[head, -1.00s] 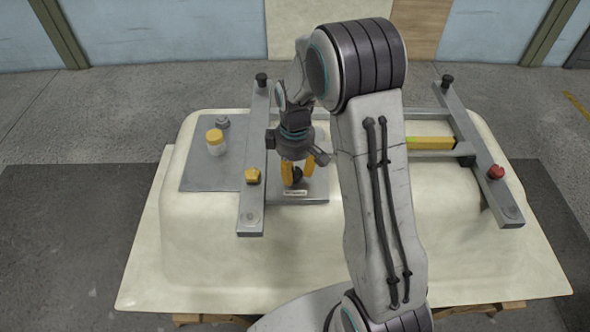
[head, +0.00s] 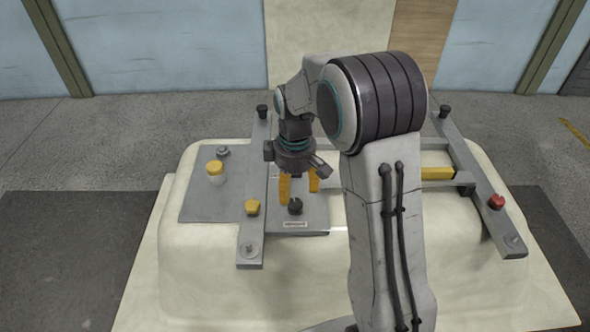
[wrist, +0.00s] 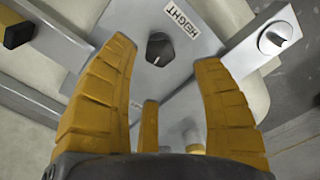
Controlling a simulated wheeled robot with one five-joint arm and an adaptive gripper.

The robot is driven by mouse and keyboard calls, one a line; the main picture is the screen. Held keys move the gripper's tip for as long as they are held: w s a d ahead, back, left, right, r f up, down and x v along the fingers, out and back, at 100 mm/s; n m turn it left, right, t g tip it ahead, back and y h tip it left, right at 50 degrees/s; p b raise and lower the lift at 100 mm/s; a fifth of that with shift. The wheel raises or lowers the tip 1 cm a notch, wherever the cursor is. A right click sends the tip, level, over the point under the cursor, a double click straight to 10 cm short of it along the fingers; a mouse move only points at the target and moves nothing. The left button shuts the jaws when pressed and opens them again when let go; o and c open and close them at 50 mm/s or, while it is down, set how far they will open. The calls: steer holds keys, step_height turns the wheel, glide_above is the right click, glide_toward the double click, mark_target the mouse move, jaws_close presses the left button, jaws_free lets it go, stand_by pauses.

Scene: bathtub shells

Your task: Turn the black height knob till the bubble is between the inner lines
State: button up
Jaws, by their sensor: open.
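The black height knob (head: 295,206) sits on a grey plate (head: 312,221) beside a small white label (head: 295,224). In the wrist view the knob (wrist: 159,48) has a pale pointer mark, and the label (wrist: 182,36) reads HEIGHT. My gripper (head: 299,190) has yellow fingers spread open and empty, just above and behind the knob in the head view. In the wrist view the knob shows in the gap between the fingertips, apparently untouched. A yellow level bar (head: 437,174) lies right of my arm, partly hidden by it. Its bubble is not visible.
Grey bars with a yellow knob (head: 253,207) and a red knob (head: 496,202) cross the pale tub shell (head: 200,270). A yellow-capped white jar (head: 215,170) stands on the left plate. Black knobs (head: 262,111) (head: 443,111) top the bars' far ends.

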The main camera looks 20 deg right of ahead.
mark_target(296, 202)
steer(key=shift+r, duration=3)
steer(key=shift+o, duration=0.3)
steer(key=shift+d, duration=0.1)
steer(key=shift+c, duration=0.3)
